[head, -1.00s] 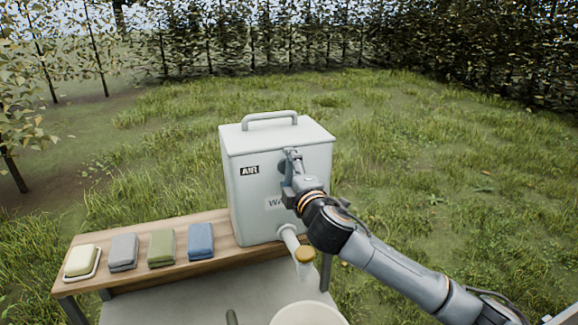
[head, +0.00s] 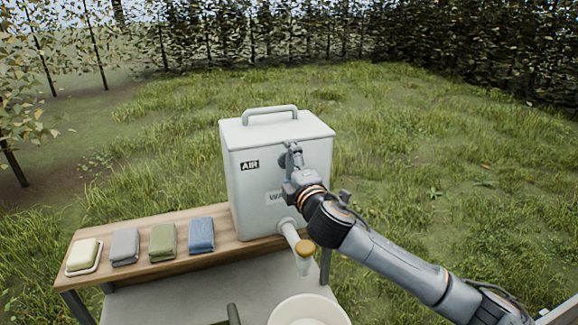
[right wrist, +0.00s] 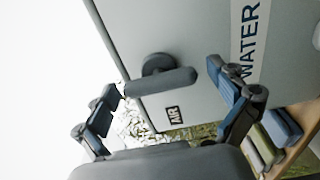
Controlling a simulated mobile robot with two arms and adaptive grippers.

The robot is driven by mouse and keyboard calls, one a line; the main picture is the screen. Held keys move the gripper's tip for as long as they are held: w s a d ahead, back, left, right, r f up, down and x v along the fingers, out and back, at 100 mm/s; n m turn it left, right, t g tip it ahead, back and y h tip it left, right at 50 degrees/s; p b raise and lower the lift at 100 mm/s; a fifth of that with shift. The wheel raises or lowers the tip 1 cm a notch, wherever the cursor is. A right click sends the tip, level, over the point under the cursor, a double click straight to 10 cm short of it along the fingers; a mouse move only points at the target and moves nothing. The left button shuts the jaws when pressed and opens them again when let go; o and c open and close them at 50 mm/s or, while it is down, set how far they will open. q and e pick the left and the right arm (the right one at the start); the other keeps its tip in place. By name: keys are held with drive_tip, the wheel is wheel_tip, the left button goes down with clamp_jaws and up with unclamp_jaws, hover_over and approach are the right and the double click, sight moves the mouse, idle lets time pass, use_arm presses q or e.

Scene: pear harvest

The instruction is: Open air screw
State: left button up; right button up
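The air screw is a round grey knob with a bar-shaped handle (right wrist: 158,80), on the front of the water tank (head: 245,185) near the AIR label (head: 250,165). My right gripper (right wrist: 162,80) is open in the right wrist view, one finger to each side of the bar with visible gaps. In the head view my right gripper (head: 291,160) is at the tank's front, right of the AIR label, and largely hides the screw. I cannot tell whether the screw is loosened. My left gripper is not in view.
A spout with an orange-brown cap (head: 304,246) juts from the tank above a white bowl (head: 308,312). Soap (head: 83,252) and folded grey (head: 125,243), green (head: 162,240) and blue cloths (head: 201,235) lie on the wooden shelf. Grass surrounds the stand.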

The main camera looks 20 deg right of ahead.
drive_tip(key=shift+s, duration=0.1)
drive_tip(key=s, duration=1.2)
drive_tip(key=shift+d, duration=0.2)
drive_tip(key=shift+w, duration=0.1)
